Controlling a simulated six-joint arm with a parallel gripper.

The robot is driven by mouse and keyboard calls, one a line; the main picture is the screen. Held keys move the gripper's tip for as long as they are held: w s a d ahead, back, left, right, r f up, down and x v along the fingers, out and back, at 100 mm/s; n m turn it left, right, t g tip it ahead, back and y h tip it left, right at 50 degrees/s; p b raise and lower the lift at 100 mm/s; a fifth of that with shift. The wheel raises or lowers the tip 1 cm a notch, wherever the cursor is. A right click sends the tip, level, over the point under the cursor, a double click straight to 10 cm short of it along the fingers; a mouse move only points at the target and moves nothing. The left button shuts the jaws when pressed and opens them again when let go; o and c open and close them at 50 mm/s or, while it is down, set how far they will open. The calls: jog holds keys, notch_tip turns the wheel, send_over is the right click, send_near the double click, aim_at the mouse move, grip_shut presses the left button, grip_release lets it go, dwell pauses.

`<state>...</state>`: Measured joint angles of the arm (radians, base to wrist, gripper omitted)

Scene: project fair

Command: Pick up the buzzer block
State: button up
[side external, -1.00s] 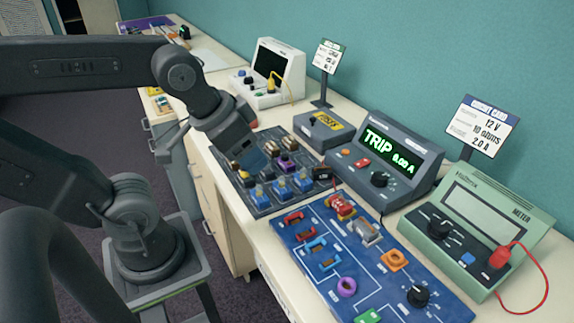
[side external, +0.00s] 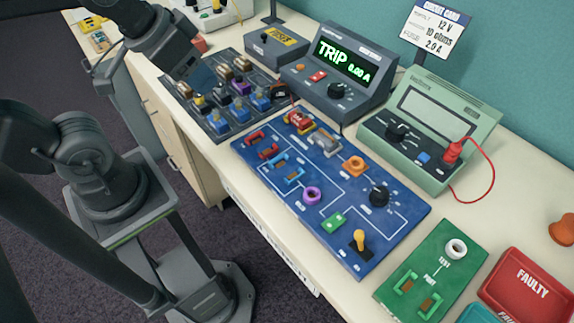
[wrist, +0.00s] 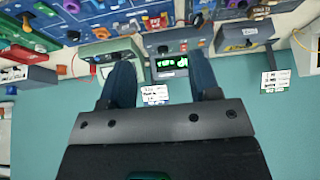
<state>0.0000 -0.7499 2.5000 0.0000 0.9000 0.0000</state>
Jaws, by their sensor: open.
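Several small component blocks stand on a dark tray (side external: 217,138), among them blue blocks (side external: 262,101), a purple block (side external: 239,86) and a black block (side external: 280,91) at the right end. I cannot tell for certain which one is the buzzer block, as the labels are too small to read. My gripper (side external: 204,80) is over the tray's left part and hides some of the blocks behind it. In the wrist view my gripper (wrist: 163,76) has its two dark blue fingers apart with nothing between them.
A blue circuit board (side external: 333,240) with coloured parts lies right of the tray. Behind stand a grey supply (side external: 338,70) reading TRIP, a grey fuse box (side external: 272,46) and a green meter (side external: 425,130). A green test board (side external: 440,262) and red FAULTY bin (side external: 530,285) are at front right.

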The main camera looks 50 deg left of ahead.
jog(key=shift+o, duration=0.4)
jog(key=m+g+y, duration=0.4)
jog(key=m+g, duration=0.2)
jog(key=m, duration=1.2)
send_over(241, 79)
jog(key=d, duration=0.5)
notch_tip(241, 79, down, 8)
jog(key=shift+y, duration=0.3)
jog(key=x, duration=0.8)
jog(key=shift+s+a+f, duration=0.1)
jog(key=shift+a, duration=0.1)
jog(key=shift+w+d+x, duration=0.15)
jog(key=shift+x, duration=1.2)
jog(key=shift+w+d+x, duration=0.1)
jog(key=shift+w+x, duration=0.1)
jog(key=shift+x, duration=1.1)
jog(key=shift+f, duration=0.1)
jog(key=shift+c, duration=0.2)
